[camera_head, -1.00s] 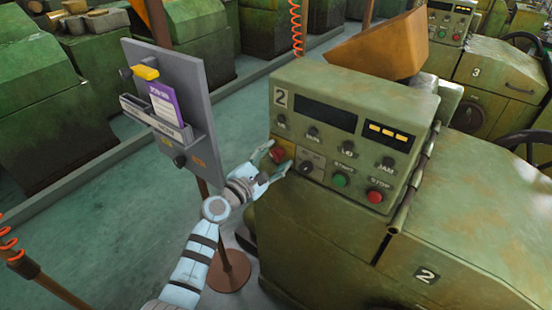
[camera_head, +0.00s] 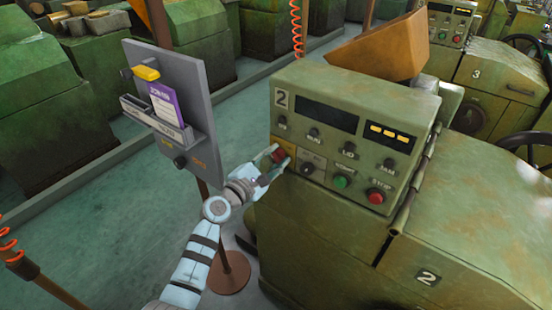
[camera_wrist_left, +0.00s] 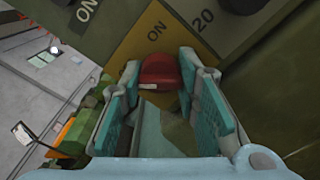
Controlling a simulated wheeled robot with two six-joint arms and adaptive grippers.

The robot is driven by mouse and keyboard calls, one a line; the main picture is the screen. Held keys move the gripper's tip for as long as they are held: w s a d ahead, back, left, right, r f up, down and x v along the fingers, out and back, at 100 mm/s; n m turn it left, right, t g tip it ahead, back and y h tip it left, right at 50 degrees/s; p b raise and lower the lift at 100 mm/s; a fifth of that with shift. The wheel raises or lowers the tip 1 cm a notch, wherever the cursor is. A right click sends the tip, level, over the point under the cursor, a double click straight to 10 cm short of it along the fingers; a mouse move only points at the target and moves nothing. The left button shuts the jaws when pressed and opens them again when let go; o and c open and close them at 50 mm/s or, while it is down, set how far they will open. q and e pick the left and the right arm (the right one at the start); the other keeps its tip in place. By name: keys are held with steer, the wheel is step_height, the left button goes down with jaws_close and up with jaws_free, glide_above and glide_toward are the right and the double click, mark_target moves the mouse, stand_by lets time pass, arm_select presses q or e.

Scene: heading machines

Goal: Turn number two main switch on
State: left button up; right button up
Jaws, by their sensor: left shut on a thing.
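The number two machine's control panel (camera_head: 345,130) is green with a "2" label at its upper left. Its main switch is a red knob (camera_head: 278,155) on a yellow plate at the panel's lower left. In the left wrist view the red knob (camera_wrist_left: 160,72) sits between the two fingers, with "ON" lettering on the yellow plate (camera_wrist_left: 150,42) beyond it. My left gripper (camera_head: 277,160) is shut on the red knob, one finger on each side. It also shows in the left wrist view (camera_wrist_left: 160,90). My right gripper is not in view.
A black selector (camera_head: 307,169), a green start button (camera_head: 341,180) and a red stop button (camera_head: 375,196) sit right of the knob. A grey board (camera_head: 190,80) on a post stands left of my arm. Machine three (camera_head: 490,75) is behind.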

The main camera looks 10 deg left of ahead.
arm_select(q)
steer(key=m+b, duration=0.1)
steer(key=m, duration=0.2)
steer(key=shift+f+m+b, duration=0.15)
steer(key=shift+m+b, duration=0.15)
steer(key=shift+b, duration=0.05)
steer(key=m+b, duration=0.2)
steer(key=m, duration=0.2)
steer(key=shift+m, duration=0.3)
steer(key=m+b, duration=0.2)
steer(key=m, duration=0.2)
steer(key=shift+m, duration=0.3)
steer(key=shift+m+b, duration=1.1)
steer(key=shift+m, duration=1.1)
steer(key=o, duration=1.2)
steer(key=shift+s+r, duration=0.1)
steer(key=shift+r, duration=0.1)
